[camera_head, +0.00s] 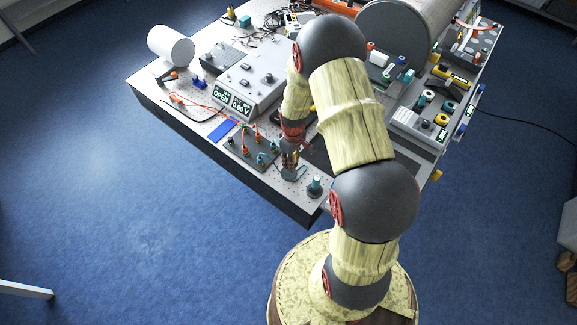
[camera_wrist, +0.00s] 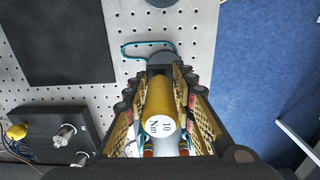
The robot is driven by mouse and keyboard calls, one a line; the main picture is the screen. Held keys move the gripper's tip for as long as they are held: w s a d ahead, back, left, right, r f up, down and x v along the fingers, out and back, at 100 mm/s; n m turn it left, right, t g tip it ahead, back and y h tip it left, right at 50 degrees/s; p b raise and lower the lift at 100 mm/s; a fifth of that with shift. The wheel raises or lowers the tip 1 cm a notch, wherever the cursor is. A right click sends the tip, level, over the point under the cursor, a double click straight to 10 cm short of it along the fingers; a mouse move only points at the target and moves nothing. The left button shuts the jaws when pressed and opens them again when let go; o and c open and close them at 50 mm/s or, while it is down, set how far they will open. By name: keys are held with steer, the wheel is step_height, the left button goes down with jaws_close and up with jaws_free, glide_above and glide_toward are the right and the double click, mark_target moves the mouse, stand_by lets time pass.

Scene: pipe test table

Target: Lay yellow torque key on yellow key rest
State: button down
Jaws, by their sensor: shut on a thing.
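My gripper (camera_wrist: 165,105) is shut on the yellow torque key (camera_wrist: 160,103), a yellow cylinder whose pale end reads "10 Nm" in the wrist view. The key lies between both fingers, with its labelled end facing the camera; its far end is hidden. In the head view my gripper (camera_head: 290,163) is low over the table's near edge, and the key cannot be made out there. A grey round piece (camera_wrist: 160,59) shows just beyond the fingertips in the wrist view. I cannot pick out the yellow key rest for sure in either view.
A teal cord (camera_wrist: 142,45) loops beside the grey piece on the perforated table (camera_wrist: 195,50). A dark connector panel (camera_head: 250,147) stands left of my gripper, a teal-topped post (camera_head: 315,186) to its right. A black mat (camera_wrist: 58,38) lies flat. Blue floor begins past the edge.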

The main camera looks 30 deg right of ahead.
mark_target(288, 172)
steer(key=shift+w+a+f, duration=0.35)
steer(key=shift+a+f, duration=0.15)
steer(key=shift+f, duration=0.2)
steer(key=shift+a+f, duration=0.1)
steer(key=shift+f, duration=0.25)
step_height(288, 172, down, 3)
steer(key=shift+w+r+p, duration=0.15)
steer(key=shift+r+p, duration=0.05)
steer(key=shift+p, duration=0.4)
steer(key=shift+f, duration=0.2)
steer(key=c, duration=1.6)
jaws_free()
steer(key=shift+r, duration=0.1)
steer(key=shift+o, duration=0.6)
steer(key=shift+r, duration=0.1)
